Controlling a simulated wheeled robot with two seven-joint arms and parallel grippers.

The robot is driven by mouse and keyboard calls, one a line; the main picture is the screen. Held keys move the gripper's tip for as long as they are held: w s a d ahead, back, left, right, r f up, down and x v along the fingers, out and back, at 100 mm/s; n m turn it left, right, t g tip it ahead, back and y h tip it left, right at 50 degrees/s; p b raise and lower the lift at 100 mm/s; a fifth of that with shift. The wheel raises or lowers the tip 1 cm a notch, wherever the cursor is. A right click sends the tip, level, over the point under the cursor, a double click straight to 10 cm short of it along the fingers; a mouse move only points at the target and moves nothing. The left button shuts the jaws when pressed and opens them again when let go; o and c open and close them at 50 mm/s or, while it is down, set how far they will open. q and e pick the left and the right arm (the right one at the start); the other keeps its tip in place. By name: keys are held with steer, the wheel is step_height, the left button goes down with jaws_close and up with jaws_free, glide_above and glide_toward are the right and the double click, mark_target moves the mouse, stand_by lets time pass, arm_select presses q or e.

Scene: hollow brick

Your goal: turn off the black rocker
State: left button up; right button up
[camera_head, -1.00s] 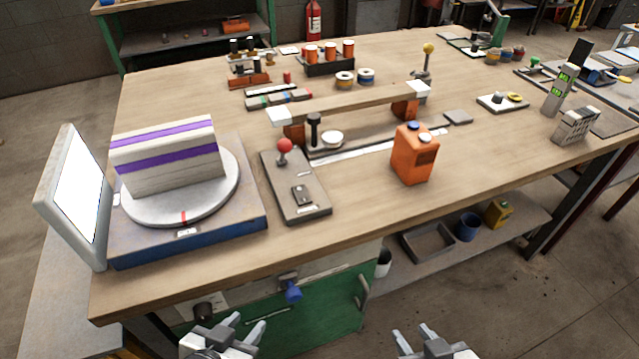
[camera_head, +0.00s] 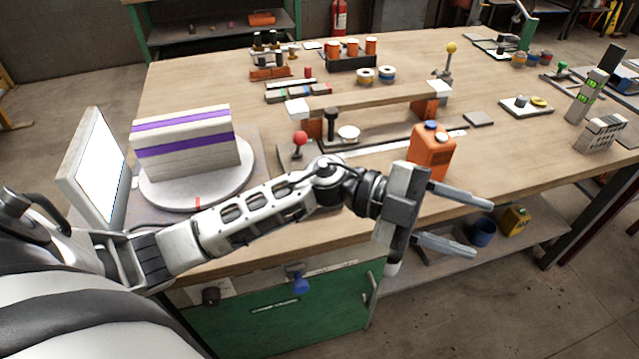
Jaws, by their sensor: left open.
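The grey control plate (camera_head: 284,152) with the red ball lever (camera_head: 300,139) lies on the bench right of the turntable. Its black rocker is hidden behind my left forearm and wrist, so its position cannot be seen. My left arm reaches across from the left over the front of the bench. My left gripper (camera_head: 481,228) is open and empty, its fingers pointing right, past the bench's front edge in the picture and right of the control plate. My right gripper is out of view.
The turntable (camera_head: 160,198) with a striped block (camera_head: 185,150) and a tilted white screen (camera_head: 92,168) stand at left. An orange canister (camera_head: 432,153) stands just above my left gripper in the picture. A raised wooden bar (camera_head: 368,99) spans behind.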

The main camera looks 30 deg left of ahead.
arm_select(q)
steer(key=w+a+n+g+y, duration=0.1)
steer(key=w+a+y, duration=0.3)
steer(key=a+y, duration=0.75)
steer(key=w+a+n+g+y, duration=0.1)
steer(key=w+a+y, duration=0.2)
steer(key=a+y, duration=0.85)
steer(key=a+f+h, duration=0.1)
steer(key=f, duration=0.3)
steer(key=a+f+h+p, duration=0.1)
steer(key=f+h, duration=0.1)
steer(key=f, duration=0.3)
steer(key=a+f+h, duration=0.1)
steer(key=f, duration=0.4)
steer(key=shift+w+a+f, duration=0.1)
steer(key=shift+w+a, duration=0.1)
steer(key=shift+a, duration=0.2)
